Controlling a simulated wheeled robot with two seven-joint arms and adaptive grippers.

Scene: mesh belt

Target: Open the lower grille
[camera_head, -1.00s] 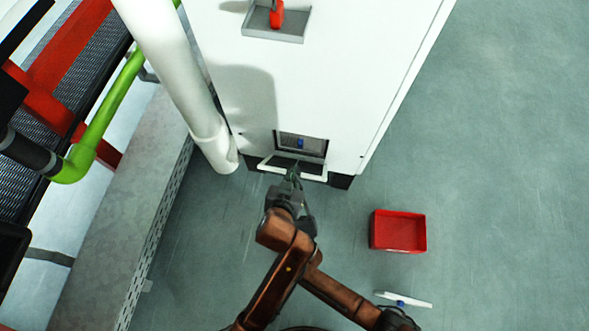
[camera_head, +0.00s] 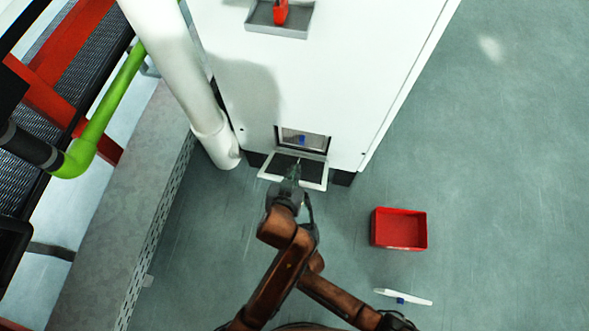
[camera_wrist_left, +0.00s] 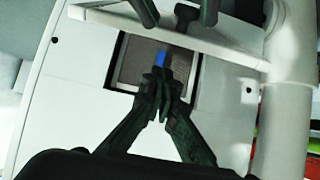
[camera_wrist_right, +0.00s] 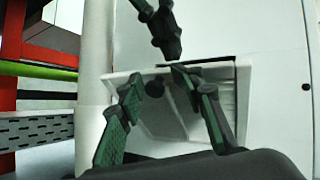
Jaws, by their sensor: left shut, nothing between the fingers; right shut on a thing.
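The lower grille (camera_head: 324,174), a white frame around dark mesh, hangs tilted outward from a low opening in the white cabinet. A small blue object (camera_head: 302,140) shows in the grey recess behind. My left gripper (camera_head: 294,170) is in front of the opening; in the left wrist view its shut, empty fingers (camera_wrist_left: 165,78) point towards the blue object (camera_wrist_left: 160,58). My right gripper (camera_wrist_right: 160,82) is shut on the grille, with its fingers at the panel in the right wrist view. In the head view it is mostly hidden.
A white pipe (camera_head: 180,80) stands left of the cabinet (camera_head: 335,80). A grey tray (camera_head: 292,25) with a red item is higher on the cabinet. A red bin (camera_head: 400,230) and a white-and-blue object (camera_head: 403,297) lie on the floor. The floor at right is free.

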